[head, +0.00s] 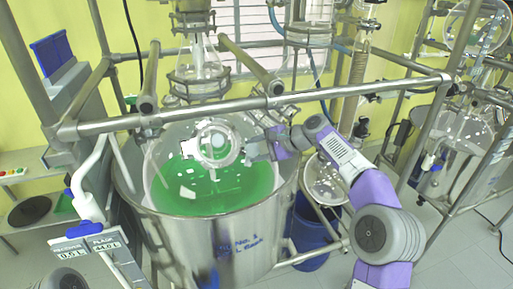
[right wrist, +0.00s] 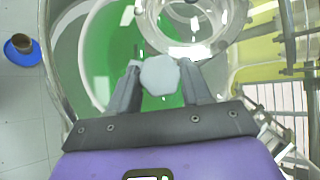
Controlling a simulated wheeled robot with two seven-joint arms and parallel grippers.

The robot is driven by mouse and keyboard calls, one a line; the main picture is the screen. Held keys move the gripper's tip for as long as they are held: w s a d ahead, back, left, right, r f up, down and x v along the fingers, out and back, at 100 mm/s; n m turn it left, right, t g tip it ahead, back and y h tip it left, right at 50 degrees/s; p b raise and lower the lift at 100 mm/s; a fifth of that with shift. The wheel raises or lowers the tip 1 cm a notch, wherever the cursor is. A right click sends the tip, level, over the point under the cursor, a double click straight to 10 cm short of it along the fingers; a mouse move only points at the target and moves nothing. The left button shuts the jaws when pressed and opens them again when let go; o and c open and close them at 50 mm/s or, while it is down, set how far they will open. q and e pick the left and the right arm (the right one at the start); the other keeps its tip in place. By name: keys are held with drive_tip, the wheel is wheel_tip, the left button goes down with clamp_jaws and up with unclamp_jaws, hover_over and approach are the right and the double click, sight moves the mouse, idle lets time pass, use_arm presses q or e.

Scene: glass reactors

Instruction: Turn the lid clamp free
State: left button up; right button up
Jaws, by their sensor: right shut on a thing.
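The glass reactor (head: 170,165) holds green liquid and sits in a steel vessel (head: 235,245). A round glass neck with a clear ring (head: 217,142) is on its top. My right gripper (head: 256,149) reaches in from the right, beside that ring. In the right wrist view, my right gripper (right wrist: 159,78) is shut on a pale, many-sided knob (right wrist: 159,74), which appears to belong to the lid clamp. The glass neck (right wrist: 190,25) lies just beyond it. The rest of the clamp is hard to make out. My left gripper is not in view.
A steel pipe frame (head: 270,102) crosses close above the vessel. A glass flask (head: 198,68) hangs behind it. A blue drum (head: 308,232) and a round glass flask (head: 325,180) stand to the right. A readout panel (head: 88,247) is at the lower left.

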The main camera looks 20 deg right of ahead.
drive_tip(key=o, duration=1.1)
drive_tip(key=shift+w, duration=0.1)
drive_tip(key=shift+c, duration=0.2)
drive_tip(key=shift+d, duration=0.1)
drive_tip(key=v, duration=0.7)
drive_tip(key=shift+s+b, duration=0.2)
drive_tip(key=shift+b, duration=0.25)
drive_tip(key=shift+d+r, duration=0.1)
